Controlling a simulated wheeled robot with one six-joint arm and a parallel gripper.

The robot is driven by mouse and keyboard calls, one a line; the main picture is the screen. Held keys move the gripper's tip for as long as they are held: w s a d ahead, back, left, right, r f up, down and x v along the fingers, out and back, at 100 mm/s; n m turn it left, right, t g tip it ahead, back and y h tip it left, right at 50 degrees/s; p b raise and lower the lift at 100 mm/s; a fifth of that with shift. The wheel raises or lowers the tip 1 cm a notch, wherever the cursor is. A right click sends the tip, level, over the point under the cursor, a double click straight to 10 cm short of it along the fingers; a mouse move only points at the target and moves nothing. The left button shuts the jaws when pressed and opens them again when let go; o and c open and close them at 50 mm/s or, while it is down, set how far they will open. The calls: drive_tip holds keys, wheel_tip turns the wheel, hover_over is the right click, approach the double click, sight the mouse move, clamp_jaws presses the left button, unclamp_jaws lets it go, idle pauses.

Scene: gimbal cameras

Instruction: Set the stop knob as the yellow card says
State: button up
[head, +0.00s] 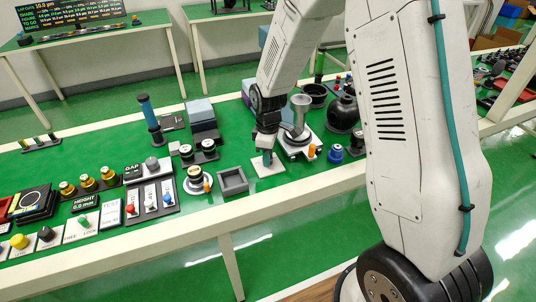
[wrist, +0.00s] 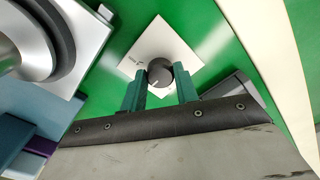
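A round dark knob (wrist: 159,72) with a pale pointer line sits on a square white plate (wrist: 184,50) with small dark marks at its left, too small to read. In the wrist view the line points to the lower left. My gripper (wrist: 160,76) has its two teal fingers on either side of the knob, close to its edges; I cannot tell whether they press on it. In the head view my gripper (head: 267,157) reaches down over the white plate (head: 273,170), and the knob is hidden by the fingers. I cannot make out a yellow card in either view.
A grey open tray (head: 232,181) stands just left of the plate. A white-based device with a metal funnel (head: 300,112) stands close on the right. A black round vessel (head: 343,112) is farther right. Several control panels fill the table's left end.

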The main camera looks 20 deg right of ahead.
drive_tip(key=shift+m, duration=0.3)
drive_tip(key=m, duration=0.5)
drive_tip(key=shift+m, duration=0.4)
drive_tip(key=m, duration=0.5)
drive_tip(key=shift+a, duration=0.1)
drive_tip(key=shift+m, duration=0.3)
drive_tip(key=o, duration=1)
